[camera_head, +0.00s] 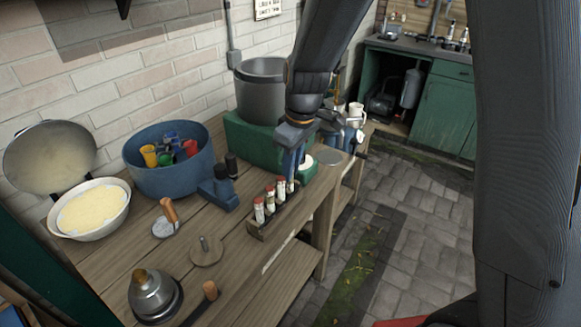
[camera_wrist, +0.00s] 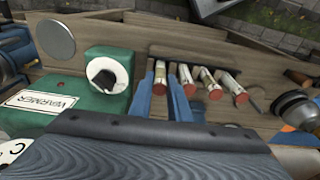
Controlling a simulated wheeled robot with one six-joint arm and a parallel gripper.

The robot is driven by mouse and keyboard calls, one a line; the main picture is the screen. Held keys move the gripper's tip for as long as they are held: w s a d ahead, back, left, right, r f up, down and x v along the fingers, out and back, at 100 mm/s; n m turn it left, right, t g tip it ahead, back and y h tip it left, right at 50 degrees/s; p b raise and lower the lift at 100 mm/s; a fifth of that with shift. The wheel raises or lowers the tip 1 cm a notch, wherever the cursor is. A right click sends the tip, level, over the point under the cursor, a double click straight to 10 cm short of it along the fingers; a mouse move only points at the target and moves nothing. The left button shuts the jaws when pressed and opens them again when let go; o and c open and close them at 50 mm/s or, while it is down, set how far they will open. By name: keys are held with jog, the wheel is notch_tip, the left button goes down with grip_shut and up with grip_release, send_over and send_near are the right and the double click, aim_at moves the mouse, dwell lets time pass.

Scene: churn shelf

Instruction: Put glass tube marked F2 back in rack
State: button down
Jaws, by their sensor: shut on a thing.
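My gripper (camera_head: 291,172) is over the far end of the rack (camera_head: 262,231), pointing down. In the wrist view its blue fingers (camera_wrist: 162,92) are shut on a red-capped glass tube (camera_wrist: 160,79). That tube also shows just below the fingers in the head view (camera_head: 290,186). It lines up with several similar tubes (camera_wrist: 208,84) in the wooden rack. I cannot read F2 on any tube, and cannot tell whether the held tube's lower end is seated in the rack.
A green box marked WARMER (camera_wrist: 108,72) stands close beside the fingers. A grey pot (camera_head: 262,92), a blue tub (camera_head: 170,180), a white bowl (camera_head: 92,232) and a metal kettle-like vessel (camera_head: 152,295) are on the wooden bench. The rack is near the bench's front edge.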

jog(key=shift+f, duration=0.25)
jog(key=shift+f, duration=0.15)
jog(key=c, duration=1.9)
grip_release()
jog(key=shift+c, duration=0.2)
jog(key=shift+w+r, duration=0.1)
jog(key=shift+r, duration=0.3)
notch_tip(320, 180, up, 11)
jog(key=s+d+b, duration=0.1)
jog(key=b, duration=0.2)
jog(key=s+d+f+m+h, duration=0.1)
jog(key=s+d+f+m, duration=0.9)
jog(key=s+d, duration=0.3)
jog(key=shift+s+d+f+m, duration=0.35)
jog(key=shift+s+f, duration=0.25)
jog(key=shift+f, duration=0.15)
